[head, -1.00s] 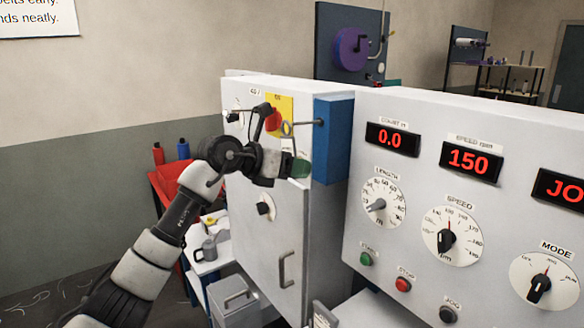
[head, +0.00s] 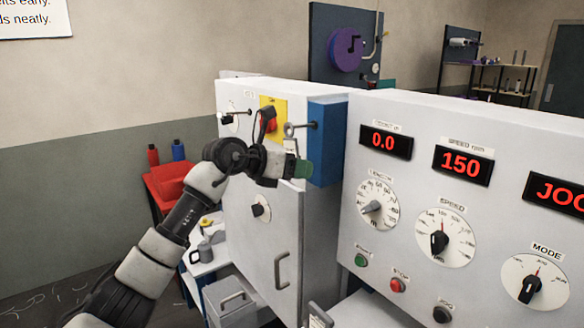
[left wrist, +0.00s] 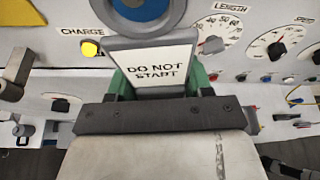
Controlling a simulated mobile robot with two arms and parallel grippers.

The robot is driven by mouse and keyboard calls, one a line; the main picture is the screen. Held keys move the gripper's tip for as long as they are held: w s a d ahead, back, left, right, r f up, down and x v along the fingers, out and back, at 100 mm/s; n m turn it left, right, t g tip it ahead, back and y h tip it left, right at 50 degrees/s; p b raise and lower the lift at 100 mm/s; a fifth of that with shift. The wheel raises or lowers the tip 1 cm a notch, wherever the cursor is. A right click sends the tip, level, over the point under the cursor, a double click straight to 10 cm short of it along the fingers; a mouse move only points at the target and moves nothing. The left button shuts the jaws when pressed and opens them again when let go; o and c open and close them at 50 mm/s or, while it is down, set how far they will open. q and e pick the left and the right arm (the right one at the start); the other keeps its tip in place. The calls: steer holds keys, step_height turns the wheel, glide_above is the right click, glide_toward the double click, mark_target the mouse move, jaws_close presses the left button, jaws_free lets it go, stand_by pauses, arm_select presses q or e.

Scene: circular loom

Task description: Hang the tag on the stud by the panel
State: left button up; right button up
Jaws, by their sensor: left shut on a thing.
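The tag is a pale plate reading "DO NOT START" (left wrist: 158,70) in the left wrist view. My left gripper (head: 301,168), with green fingertips, is shut on its lower part. In the head view only a small pale part of the tag (head: 290,146) shows above the fingers, with a grey ring at its top. The stud (head: 305,126) is a thin rod with a dark round end, in front of the blue panel side. The ring overlaps the rod in the picture; I cannot tell whether it is around it.
A yellow plate with a red switch (head: 268,124) is left of the ring. The control panel (head: 410,190) with dials and displays fills the right. A red bin (head: 170,180) stands behind my left arm.

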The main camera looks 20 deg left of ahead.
arm_select(q)
steer(key=shift+w+d, duration=0.1)
steer(key=shift+w, duration=0.1)
stand_by(0.4)
steer(key=shift+f, duration=0.25)
stand_by(0.3)
steer(key=o, duration=1.1)
steer(key=shift+s, duration=0.1)
steer(key=shift+f+b+v, duration=0.2)
steer(key=shift+b+v, duration=0.8)
steer(key=shift+v, duration=3.45)
